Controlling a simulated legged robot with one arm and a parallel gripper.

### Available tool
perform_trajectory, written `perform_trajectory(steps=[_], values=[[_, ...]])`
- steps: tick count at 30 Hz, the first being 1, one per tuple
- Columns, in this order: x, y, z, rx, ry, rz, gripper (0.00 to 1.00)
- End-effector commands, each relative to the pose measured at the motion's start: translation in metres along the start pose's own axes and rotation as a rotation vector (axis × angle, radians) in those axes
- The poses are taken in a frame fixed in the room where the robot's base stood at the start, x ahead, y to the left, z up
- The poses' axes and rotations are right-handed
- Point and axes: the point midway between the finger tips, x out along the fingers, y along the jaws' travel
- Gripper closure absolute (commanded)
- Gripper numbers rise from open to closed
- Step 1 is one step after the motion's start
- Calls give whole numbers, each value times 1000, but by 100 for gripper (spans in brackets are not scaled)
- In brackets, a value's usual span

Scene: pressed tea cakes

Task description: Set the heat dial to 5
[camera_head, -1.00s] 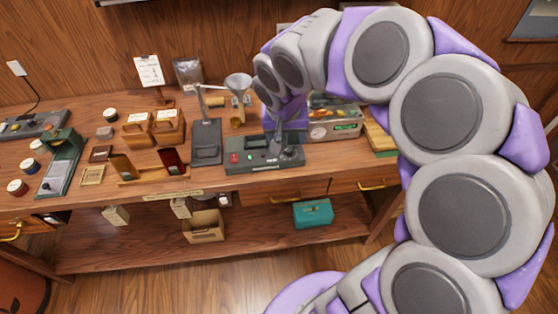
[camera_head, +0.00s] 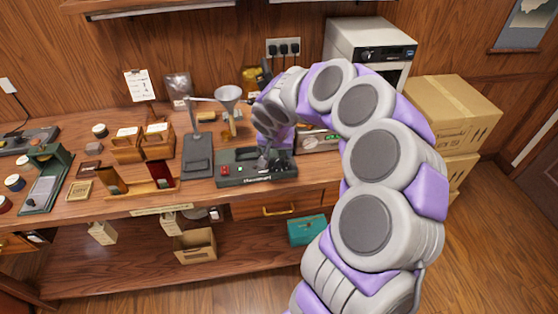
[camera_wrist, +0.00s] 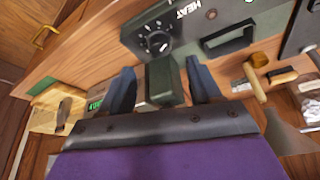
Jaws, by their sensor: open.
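The dark heat unit (camera_head: 240,180) sits near the front edge of the bench, with red and green parts on its left. In the wrist view its panel (camera_wrist: 188,28) reads HEAT. The round black heat dial (camera_wrist: 154,43) has white marks around it; its number is too small to read. My gripper (camera_head: 272,158) is over the unit's right part in the head view and hides the dial there. In the wrist view my gripper (camera_wrist: 163,84) is open, apart from the dial. A dark green block (camera_wrist: 165,80) shows between its fingers; I cannot tell whether they touch it.
A scale (camera_head: 318,142) stands close right of my gripper, partly behind my arm. A dark stand (camera_head: 198,155) and a funnel (camera_head: 228,98) are to the left. Wooden boxes (camera_head: 158,140) stand farther left. Cardboard boxes (camera_head: 450,110) are at right.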

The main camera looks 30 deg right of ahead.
Motion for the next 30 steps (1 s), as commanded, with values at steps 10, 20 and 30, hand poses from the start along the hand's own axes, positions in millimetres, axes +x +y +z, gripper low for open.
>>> perform_trajectory(steps=[10,20,30], values=[[58,-1,2,0,-2,-3,37],[68,0,0,-1,1,-3,37],[68,0,0,-1,1,-2,56]])
